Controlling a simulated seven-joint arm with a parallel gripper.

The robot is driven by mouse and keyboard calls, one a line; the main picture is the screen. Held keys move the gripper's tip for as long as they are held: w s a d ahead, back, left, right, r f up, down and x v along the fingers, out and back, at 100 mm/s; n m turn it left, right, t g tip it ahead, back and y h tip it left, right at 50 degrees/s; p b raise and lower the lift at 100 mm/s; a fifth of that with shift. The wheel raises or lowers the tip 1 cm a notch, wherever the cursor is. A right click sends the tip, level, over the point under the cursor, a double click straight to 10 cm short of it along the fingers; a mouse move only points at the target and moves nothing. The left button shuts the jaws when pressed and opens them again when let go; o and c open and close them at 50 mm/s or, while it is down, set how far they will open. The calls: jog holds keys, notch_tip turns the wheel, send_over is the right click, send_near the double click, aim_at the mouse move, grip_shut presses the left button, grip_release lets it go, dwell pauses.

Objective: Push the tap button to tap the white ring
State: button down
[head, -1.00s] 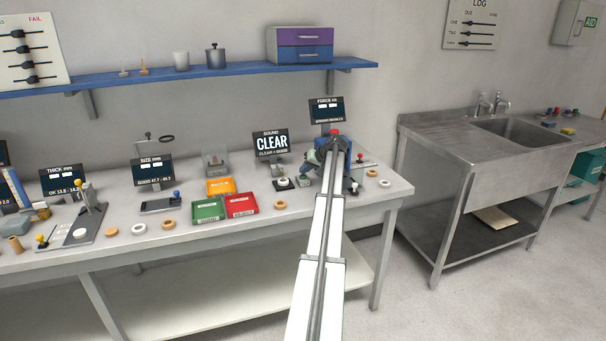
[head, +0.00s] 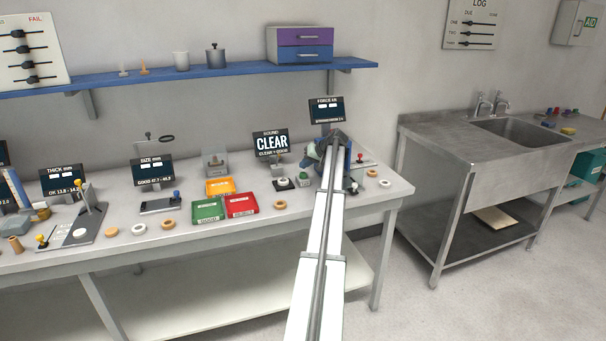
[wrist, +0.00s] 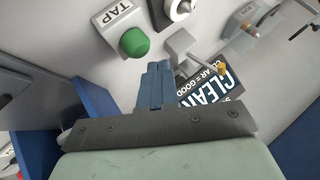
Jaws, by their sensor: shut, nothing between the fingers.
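The tap button (wrist: 135,42) is a green dome on a pale block labelled TAP in the wrist view. In the head view, the tap button (head: 303,179) shows small and green, left of my arm. The white ring (wrist: 180,7) is cut by the top edge of the wrist view, right of the button; in the head view, the white ring (head: 283,182) lies on a dark base. My gripper (wrist: 158,68) is shut and empty, its blue-grey fingertips just below and right of the button in the picture. Contact does not show. In the head view my arm largely hides the gripper.
A grey block with a yellow-tipped rod (wrist: 195,50) stands close to the fingertips. The sound display (head: 271,143) reads CLEAR. The force display (head: 327,110) is behind my arm. Green (head: 208,210) and red (head: 241,205) trays lie to the left. Loose rings lie nearby.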

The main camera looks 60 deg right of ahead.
aim_at(305, 173)
jog(key=shift+r, duration=0.1)
jog(key=shift+r, duration=2.45)
